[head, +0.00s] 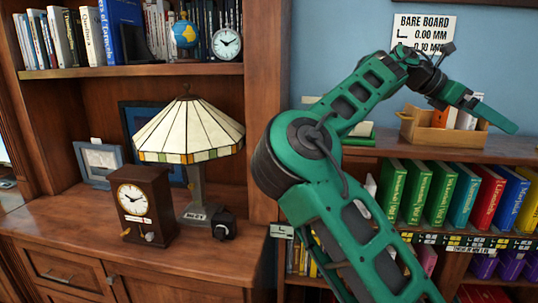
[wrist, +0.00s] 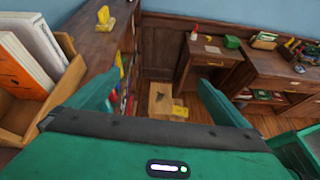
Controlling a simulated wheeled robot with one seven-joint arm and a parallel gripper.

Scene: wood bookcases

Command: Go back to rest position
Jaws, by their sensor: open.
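My green arm reaches up and across the right half of the head view. My gripper (head: 496,112) is at its far end, in front of the blue wall and just above the wooden tray (head: 420,134) on the right bookcase. In the wrist view my gripper (wrist: 155,92) shows two green fingers spread wide with nothing between them. Past the fingers lie the floor and furniture farther off. The tray (wrist: 15,126) is close by at the left of the wrist view, holding a white and an orange item (wrist: 22,72). I cannot tell whether a finger touches the tray.
A lamp (head: 188,132), a wooden clock (head: 143,205) and a small black object (head: 224,226) stand on the left cabinet. Colourful books (head: 440,193) fill the right shelf. In the wrist view, desks (wrist: 212,55) stand against the far wall, with open floor before them.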

